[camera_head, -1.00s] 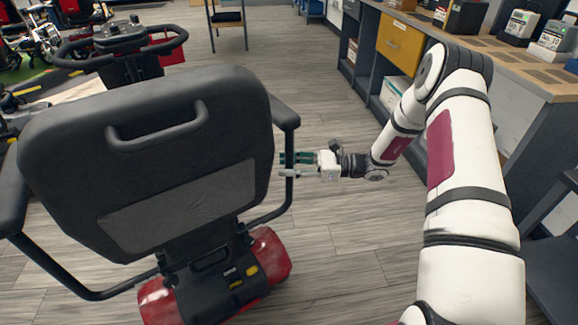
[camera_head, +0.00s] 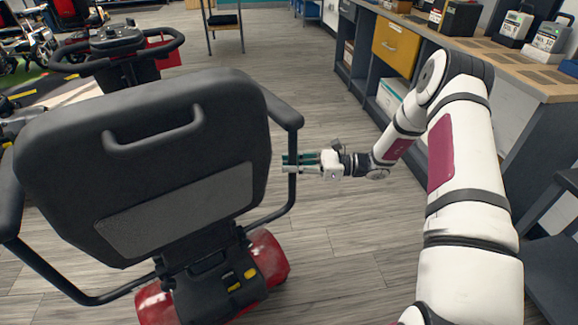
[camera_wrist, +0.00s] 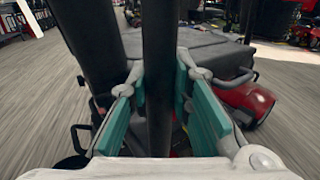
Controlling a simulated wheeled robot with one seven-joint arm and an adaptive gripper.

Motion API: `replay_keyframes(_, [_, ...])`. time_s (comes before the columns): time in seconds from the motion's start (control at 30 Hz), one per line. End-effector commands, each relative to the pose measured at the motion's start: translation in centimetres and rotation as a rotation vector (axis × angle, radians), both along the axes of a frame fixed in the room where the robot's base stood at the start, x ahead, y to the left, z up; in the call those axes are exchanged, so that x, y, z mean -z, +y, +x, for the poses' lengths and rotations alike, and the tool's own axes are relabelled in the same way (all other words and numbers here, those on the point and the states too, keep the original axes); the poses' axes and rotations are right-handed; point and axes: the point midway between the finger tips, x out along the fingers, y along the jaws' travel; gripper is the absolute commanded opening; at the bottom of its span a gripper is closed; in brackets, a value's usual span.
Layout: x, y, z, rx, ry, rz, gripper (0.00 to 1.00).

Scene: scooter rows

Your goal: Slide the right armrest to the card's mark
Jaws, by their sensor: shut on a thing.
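The scooter seat's backrest (camera_head: 230,140) faces me, dark grey with a moulded handle. Its right armrest (camera_head: 283,110) has a black pad and a dark post (camera_head: 292,195) that bends down and in under the seat. My gripper (camera_head: 291,162) is shut on this post, below the pad and to the right of the backrest. In the wrist view the dark post (camera_wrist: 158,70) stands upright between the teal finger pads of my gripper (camera_wrist: 158,105). I see no card or mark that I can make out. The backrest hides where the armrest bar enters the seat.
The left armrest (camera_head: 12,195) stands at the far left. The red rear body (camera_head: 268,258) is below the seat, and the tiller (camera_head: 118,42) is ahead. A workbench (camera_head: 500,62) with battery boxes runs along the right. Open floor (camera_head: 335,225) lies between scooter and bench.

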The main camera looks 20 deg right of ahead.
Motion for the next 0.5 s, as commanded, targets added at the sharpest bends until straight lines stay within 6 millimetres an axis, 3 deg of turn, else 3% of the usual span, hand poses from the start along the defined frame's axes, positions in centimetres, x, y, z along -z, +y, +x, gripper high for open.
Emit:
replay_keyframes(0.03, [0.01, -0.03, -0.03, 0.000, 0.000, 0.000, 0.00])
replay_keyframes(0.07, [0.01, -0.03, -0.03, 0.000, 0.000, 0.000, 0.24])
replay_keyframes(0.13, [0.01, -0.02, -0.04, 0.000, 0.000, 0.000, 0.40])
replay_keyframes(0.5, [0.02, -0.25, -0.09, 0.000, 0.000, 0.000, 0.40])
